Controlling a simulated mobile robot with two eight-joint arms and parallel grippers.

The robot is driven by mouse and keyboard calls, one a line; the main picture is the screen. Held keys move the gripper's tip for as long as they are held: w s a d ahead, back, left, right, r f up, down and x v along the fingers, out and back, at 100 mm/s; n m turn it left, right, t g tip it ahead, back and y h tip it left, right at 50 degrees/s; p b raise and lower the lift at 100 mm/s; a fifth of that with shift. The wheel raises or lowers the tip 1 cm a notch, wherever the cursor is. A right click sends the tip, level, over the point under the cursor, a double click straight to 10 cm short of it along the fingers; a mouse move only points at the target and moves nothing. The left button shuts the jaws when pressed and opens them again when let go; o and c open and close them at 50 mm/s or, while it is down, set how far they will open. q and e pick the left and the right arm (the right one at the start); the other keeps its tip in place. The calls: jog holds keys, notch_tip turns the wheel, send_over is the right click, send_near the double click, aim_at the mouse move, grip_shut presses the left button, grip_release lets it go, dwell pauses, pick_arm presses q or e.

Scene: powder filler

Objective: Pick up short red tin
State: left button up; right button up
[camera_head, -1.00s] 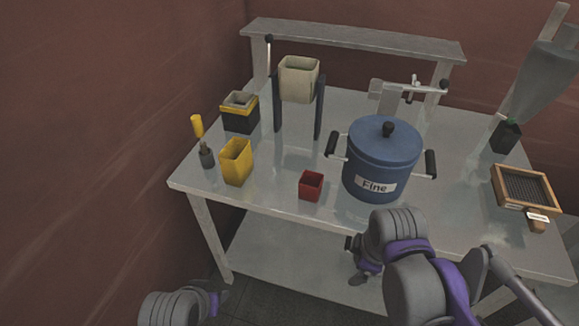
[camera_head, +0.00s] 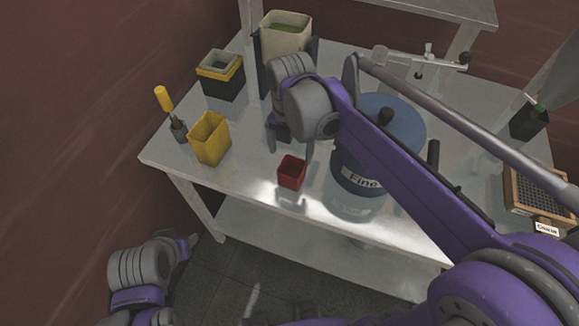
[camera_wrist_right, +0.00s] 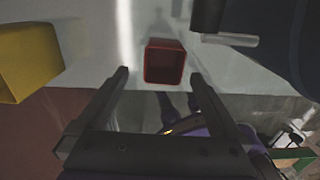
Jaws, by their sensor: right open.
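The short red tin (camera_head: 291,172), a small square open-topped box, stands upright near the front edge of the metal table. It also shows at the top middle of the right wrist view (camera_wrist_right: 165,63). My right gripper (camera_head: 291,148) is open and empty, close to the tin on its far side in the head view. In the right wrist view its fingertips (camera_wrist_right: 160,75) are spread to either side of the tin's picture; contact cannot be told. My left gripper (camera_head: 190,244) is low at the left, off the table, and its jaws are unclear.
A blue pot (camera_head: 347,178) labelled "Fine" stands close right of the tin, partly behind my right arm. A taller yellow tin (camera_head: 210,140) stands to the left. A yellow-handled tool (camera_head: 164,99) and a black-and-yellow box (camera_head: 221,80) are further back. Bare table (camera_head: 240,178) lies left of the tin.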

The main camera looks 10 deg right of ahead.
aim_at(292, 173)
notch_tip(292, 173, down, 4)
jog(key=shift+s+r, duration=0.1)
jog(key=shift+s, duration=0.05)
jog(key=shift+f, duration=0.55)
notch_tip(292, 173, down, 4)
jog(key=shift+s+d+f, duration=0.15)
jog(key=shift+f, duration=0.1)
jog(key=c, duration=1.3)
jog(key=shift+r, duration=0.1)
